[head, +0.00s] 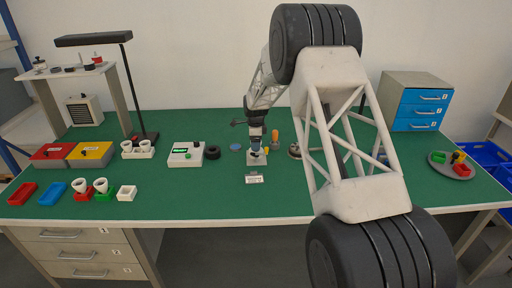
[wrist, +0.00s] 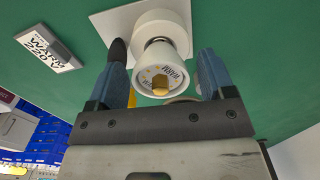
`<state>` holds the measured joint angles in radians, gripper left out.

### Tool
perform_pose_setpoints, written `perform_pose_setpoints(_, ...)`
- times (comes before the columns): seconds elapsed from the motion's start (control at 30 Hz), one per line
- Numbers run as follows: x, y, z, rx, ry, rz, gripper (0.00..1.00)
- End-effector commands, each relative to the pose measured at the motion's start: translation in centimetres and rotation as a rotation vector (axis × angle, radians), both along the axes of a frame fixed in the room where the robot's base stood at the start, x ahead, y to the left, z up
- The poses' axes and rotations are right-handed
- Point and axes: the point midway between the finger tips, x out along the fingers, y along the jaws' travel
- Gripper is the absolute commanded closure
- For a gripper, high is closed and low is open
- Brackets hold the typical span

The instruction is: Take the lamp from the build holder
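The lamp (wrist: 162,70) is white and cup-shaped, with printed marks and a brass-coloured piece on its near face. In the wrist view it stands in the build holder (wrist: 112,22), a white square base with a round socket. In the head view my gripper (head: 256,143) is right over the build holder (head: 252,160), and the lamp is mostly hidden there.
A label plate reading "WARM 220 V" (wrist: 48,46) lies beside the holder. In the head view an orange-handled tool (head: 275,137), a blue disc (head: 235,147) and a black ring (head: 213,153) are near. A white meter box (head: 186,154) stands left. The green front area is clear.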

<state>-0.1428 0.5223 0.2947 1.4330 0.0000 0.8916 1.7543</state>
Motion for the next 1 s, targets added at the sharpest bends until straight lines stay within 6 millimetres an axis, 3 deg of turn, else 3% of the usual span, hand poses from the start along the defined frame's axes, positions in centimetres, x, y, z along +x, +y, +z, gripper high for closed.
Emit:
perform_pose_setpoints(0.03, 0.0, 0.0, 0.0, 0.0, 0.0, 0.0, 0.32)
perform_pose_setpoints(0.27, 0.0, 0.0, 0.0, 0.0, 0.0, 0.0, 0.67)
perform_pose_setpoints(0.67, 0.0, 0.0, 0.6, 0.0, -0.001, 0.0, 0.68)
perform_pose_setpoints(1.0, 0.1, 0.0, 4.6, 0.001, -0.003, 0.0, 0.68)
